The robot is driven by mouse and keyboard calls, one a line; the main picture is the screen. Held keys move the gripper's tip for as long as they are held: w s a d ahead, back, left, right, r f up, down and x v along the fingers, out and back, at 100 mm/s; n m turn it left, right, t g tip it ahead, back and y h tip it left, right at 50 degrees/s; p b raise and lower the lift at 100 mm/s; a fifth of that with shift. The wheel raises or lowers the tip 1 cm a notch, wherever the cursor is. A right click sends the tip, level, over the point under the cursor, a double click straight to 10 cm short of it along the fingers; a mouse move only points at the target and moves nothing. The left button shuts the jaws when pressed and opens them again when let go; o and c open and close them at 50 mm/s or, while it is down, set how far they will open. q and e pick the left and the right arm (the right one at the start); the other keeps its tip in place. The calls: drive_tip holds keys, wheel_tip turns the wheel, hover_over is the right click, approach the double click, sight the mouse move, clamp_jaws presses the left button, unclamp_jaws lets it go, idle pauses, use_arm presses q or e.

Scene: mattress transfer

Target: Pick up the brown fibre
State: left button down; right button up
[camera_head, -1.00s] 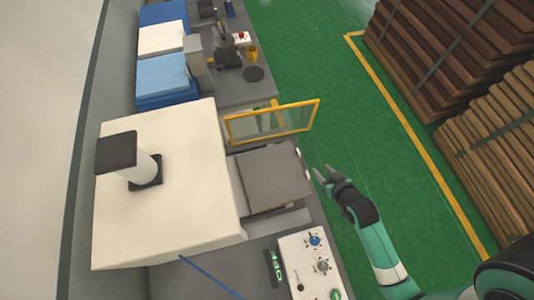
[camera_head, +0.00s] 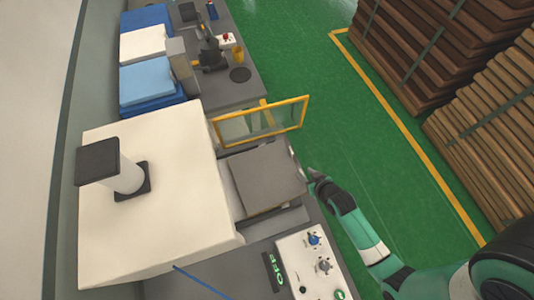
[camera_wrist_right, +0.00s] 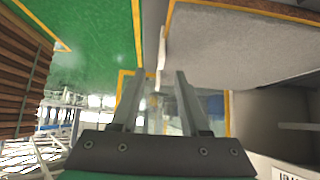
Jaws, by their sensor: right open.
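No plainly brown fibre piece stands out. A flat grey slab (camera_head: 268,174) with a thin brownish edge lies in the open bay of the white machine in the head view. Its grey surface (camera_wrist_right: 245,45) fills the upper right of the right wrist view, with an orange-brown edge. My right gripper (camera_head: 312,175) is just right of the slab, beside the bench edge, and looks small and foreshortened. In the right wrist view its two fingers (camera_wrist_right: 158,80) are apart with nothing gripped between them. My left gripper is not in view.
A yellow-framed clear guard (camera_head: 260,124) stands behind the slab. The white machine (camera_head: 130,220) is left of it, a control panel (camera_head: 312,262) in front. Stacked brown boards (camera_head: 440,45) stand at the right. Green floor (camera_head: 350,130) lies open between.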

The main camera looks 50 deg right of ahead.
drive_tip(key=x, duration=0.3)
drive_tip(key=shift+w+f+b, duration=0.1)
drive_tip(key=shift+w+b, duration=0.05)
drive_tip(key=shift+b, duration=0.15)
clamp_jaws()
idle(1.1)
